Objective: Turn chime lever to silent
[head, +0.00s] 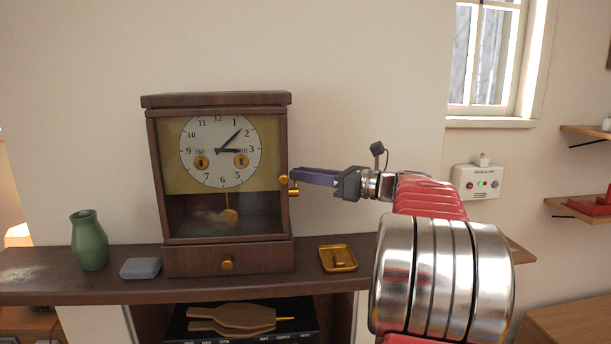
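The wooden mantel clock (222,262) stands on the shelf, with a white dial (220,135) and a brass pendulum (230,215) behind its glass front. A round brass knob (283,180) sits on the right edge of the clock's front. A small brass piece (293,192), possibly the chime lever, sticks out just below it at the right side. My gripper (294,176) reaches in from the right, its dark purple fingers level with these brass parts. The fingertips are at or very near them; I cannot tell whether they touch. The finger gap does not show.
On the shelf (90,293) are a green vase (89,242), a grey box (140,268) and a brass tray (338,268). Wooden paddles (232,317) lie on a dark unit below. A white alarm box (478,183) hangs on the right wall.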

